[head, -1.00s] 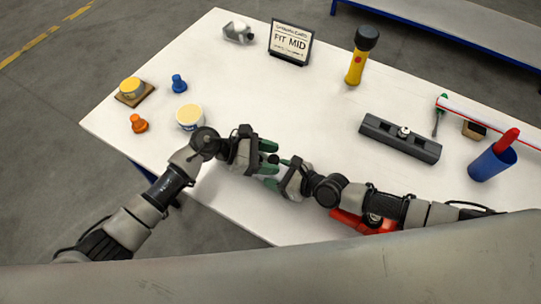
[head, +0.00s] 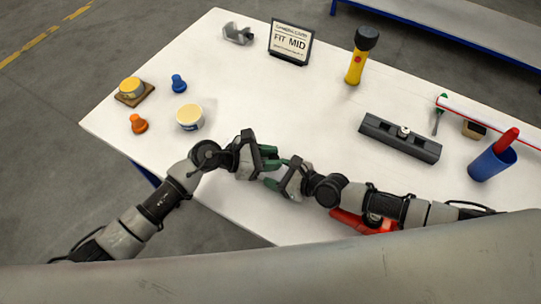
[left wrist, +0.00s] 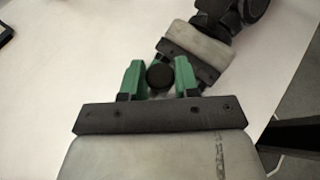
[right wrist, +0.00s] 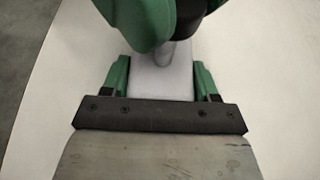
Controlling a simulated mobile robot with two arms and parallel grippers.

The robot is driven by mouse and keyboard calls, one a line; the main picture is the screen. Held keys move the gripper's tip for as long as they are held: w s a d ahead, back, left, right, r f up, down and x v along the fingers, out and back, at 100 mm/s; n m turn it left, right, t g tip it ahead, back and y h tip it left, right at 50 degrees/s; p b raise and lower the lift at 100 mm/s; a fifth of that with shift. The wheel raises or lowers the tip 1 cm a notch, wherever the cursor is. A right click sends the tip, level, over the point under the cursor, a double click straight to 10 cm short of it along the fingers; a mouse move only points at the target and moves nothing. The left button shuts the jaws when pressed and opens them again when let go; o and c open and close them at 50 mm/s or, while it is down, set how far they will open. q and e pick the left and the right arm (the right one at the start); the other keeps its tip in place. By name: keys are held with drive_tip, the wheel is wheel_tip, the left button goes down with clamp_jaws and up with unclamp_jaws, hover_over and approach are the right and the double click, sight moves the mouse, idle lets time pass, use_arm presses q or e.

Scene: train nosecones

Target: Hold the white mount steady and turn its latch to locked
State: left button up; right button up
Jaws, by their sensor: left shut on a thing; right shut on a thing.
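The white mount (right wrist: 160,82) shows in the right wrist view as a pale block between the green fingers of my right gripper (right wrist: 160,78), which is shut on it. My left gripper (left wrist: 160,75) is shut on a round black knob (left wrist: 160,77), which looks like the latch. In the right wrist view my left gripper's green fingers cover much of the knob and the mount's far end. In the head view my left gripper (head: 271,157) and right gripper (head: 277,173) meet near the table's front edge, and the mount is hidden between them. The latch's marking cannot be read.
On the white table, a cream tub (head: 190,117), an orange peg (head: 138,123) and a blue peg (head: 179,83) stand left. A dark grey rail (head: 400,138) and a blue cup (head: 492,163) are right. A red object (head: 350,218) lies under my right arm. The table's middle is clear.

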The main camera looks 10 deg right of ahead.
use_arm(q)
drive_tip(key=shift+n+t, duration=0.3)
drive_tip(key=shift+t, duration=0.1)
drive_tip(key=o, duration=0.9)
drive_tip(key=v, duration=1.2)
use_arm(e)
drive_tip(key=o, duration=1.1)
